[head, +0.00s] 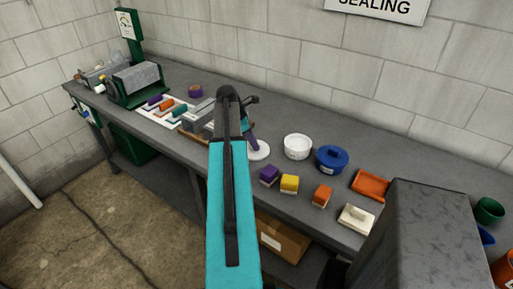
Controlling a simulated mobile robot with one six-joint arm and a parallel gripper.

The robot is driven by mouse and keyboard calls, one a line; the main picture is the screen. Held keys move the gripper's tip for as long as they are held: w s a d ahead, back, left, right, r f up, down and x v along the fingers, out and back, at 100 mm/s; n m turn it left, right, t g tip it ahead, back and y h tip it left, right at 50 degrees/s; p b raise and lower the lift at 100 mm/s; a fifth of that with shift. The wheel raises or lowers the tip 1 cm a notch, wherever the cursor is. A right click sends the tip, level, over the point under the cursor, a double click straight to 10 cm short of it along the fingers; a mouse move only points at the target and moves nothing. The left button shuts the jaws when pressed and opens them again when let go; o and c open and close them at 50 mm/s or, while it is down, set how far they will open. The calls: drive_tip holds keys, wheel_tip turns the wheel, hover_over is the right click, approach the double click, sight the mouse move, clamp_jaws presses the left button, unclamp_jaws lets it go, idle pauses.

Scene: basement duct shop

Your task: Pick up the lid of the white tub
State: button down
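The white tub (297,148) stands on the grey workbench, right of my arm. A flat white round piece, which looks like its lid (260,152), lies on the bench just left of the tub, its left part hidden behind my arm. My gripper (253,145) is mostly hidden behind my teal arm. A purple part at its end reaches down to or just above the lid. I cannot tell whether it touches the lid or whether the fingers are open.
A blue lidded pot (332,159) stands right of the tub. Purple (269,175), yellow (289,184) and orange (322,195) blocks lie in front. An orange tray (370,184) and a cream block-like item (356,219) are farther right. A grey metal box (430,235) stands at right.

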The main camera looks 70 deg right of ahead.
drive_tip(key=shift+r, duration=0.1)
idle(0.3)
drive_tip(key=shift+r+b, duration=0.75)
drive_tip(key=shift+r, duration=0.85)
drive_tip(key=a+b, duration=0.1)
drive_tip(key=a, duration=0.4)
drive_tip(key=w+a+r+b, duration=0.1)
drive_tip(key=a, duration=0.4)
drive_tip(key=a+b, duration=0.1)
drive_tip(key=a, duration=0.5)
drive_tip(key=shift+w+r, duration=0.15)
drive_tip(key=shift+r, duration=0.15)
